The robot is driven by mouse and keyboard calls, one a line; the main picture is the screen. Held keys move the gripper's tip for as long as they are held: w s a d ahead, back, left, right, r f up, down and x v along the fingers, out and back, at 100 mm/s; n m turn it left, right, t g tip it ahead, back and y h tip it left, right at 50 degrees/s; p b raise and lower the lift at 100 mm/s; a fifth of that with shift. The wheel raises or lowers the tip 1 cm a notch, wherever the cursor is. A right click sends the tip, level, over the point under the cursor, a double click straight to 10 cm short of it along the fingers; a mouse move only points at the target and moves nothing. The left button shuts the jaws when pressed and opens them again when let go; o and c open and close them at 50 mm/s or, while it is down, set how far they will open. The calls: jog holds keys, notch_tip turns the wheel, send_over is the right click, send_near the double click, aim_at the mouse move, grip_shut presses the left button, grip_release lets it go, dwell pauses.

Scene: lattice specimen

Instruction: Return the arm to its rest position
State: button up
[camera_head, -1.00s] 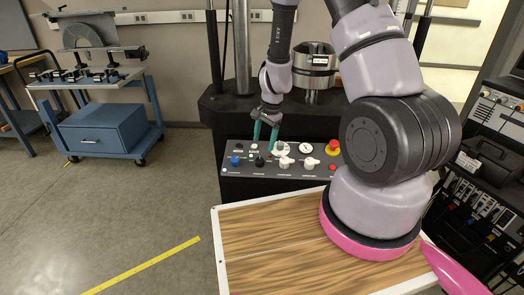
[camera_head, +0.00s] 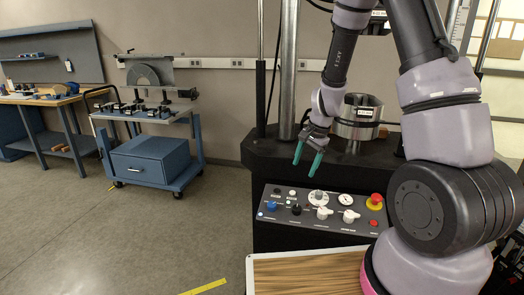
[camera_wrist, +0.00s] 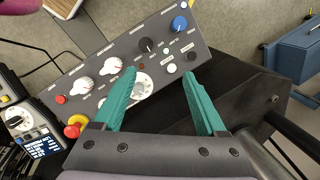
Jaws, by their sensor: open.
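My gripper (camera_head: 309,156) has two teal fingers that stand apart with nothing between them. In the head view it hangs above the control panel (camera_head: 283,225), in front of the black machine. The panel carries white knobs (camera_head: 322,213), a blue knob (camera_head: 271,206), a dial gauge and a red emergency button on a yellow base (camera_head: 375,200). In the wrist view the open fingers (camera_wrist: 158,90) point toward the panel (camera_wrist: 110,62). The left finger covers part of the panel near a round dial (camera_wrist: 141,86). My arm is bent, with its elbow at the right of the head view.
A metal cylinder (camera_head: 358,117) stands on the black machine close behind my gripper, beside a vertical column (camera_head: 288,70). A blue wheeled cart (camera_head: 150,160) stands at the left, with a workbench (camera_head: 40,98) beyond it. The floor between is clear.

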jog(key=s+r+n+t+y, duration=0.1)
jog(key=s+r+n, duration=0.15)
jog(key=r, duration=0.75)
jog(key=s+r+n+t, duration=0.1)
jog(key=s+r, duration=0.2)
jog(key=r, duration=0.7)
jog(key=s+d+r+n+t+h, duration=0.1)
jog(key=s+d+r+n+t, duration=0.1)
jog(key=s+r, duration=1)
jog(key=s+d+t, duration=0.1)
jog(key=s+d, duration=0.1)
jog(key=s, duration=0.2)
jog(key=shift+d+r, duration=0.15)
jog(key=shift+d, duration=0.05)
jog(key=shift+d+n, duration=0.1)
jog(key=shift+n, duration=0.15)
